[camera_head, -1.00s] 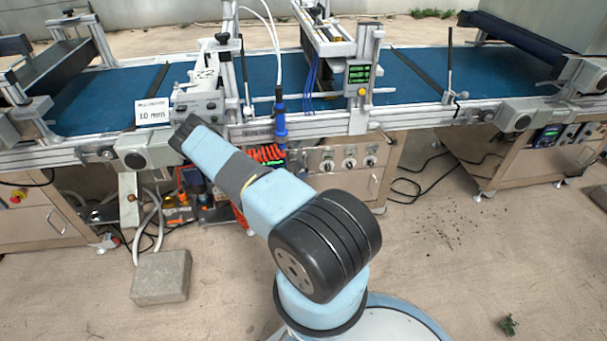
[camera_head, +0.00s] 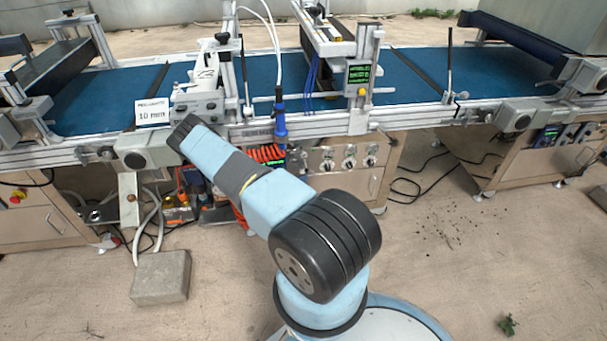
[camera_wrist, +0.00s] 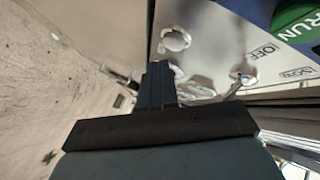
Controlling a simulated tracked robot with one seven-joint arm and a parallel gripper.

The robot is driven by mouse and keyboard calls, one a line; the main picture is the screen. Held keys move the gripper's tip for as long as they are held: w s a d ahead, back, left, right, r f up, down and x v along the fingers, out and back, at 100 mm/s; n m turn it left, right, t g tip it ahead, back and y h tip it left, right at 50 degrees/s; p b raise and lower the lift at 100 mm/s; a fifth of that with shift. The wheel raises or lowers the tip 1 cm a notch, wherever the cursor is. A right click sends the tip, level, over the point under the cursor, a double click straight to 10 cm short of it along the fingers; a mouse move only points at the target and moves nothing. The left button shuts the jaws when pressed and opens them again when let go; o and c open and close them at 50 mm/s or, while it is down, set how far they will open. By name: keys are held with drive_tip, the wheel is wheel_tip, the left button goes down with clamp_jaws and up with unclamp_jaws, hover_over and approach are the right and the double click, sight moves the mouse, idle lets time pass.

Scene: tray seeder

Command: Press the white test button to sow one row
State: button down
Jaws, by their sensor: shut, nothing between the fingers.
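In the wrist view my gripper (camera_wrist: 158,70) is shut and empty, with its dark fingers together in front of a pale metal panel (camera_wrist: 205,75). A rounded whitish knob or button (camera_wrist: 175,40) is just beyond and right of the fingertips, apparently apart from them. I cannot tell whether it is the white test button. A second shiny part (camera_wrist: 241,78) is to its right. In the head view my arm hides my gripper, and I cannot make out the test button.
The blue conveyor (camera_head: 215,82) runs across the back. Its steel cabinet (camera_head: 345,185) carries several round knobs (camera_head: 348,163). A concrete block (camera_head: 160,278) lies on the floor at left. Open floor is at the right.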

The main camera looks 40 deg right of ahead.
drive_tip(key=shift+s+a, duration=0.4)
drive_tip(key=shift+s, duration=0.3)
drive_tip(key=shift+s+a, duration=0.45)
drive_tip(key=shift+s, duration=0.25)
drive_tip(key=shift+s+a, duration=0.4)
drive_tip(key=shift+s, duration=0.3)
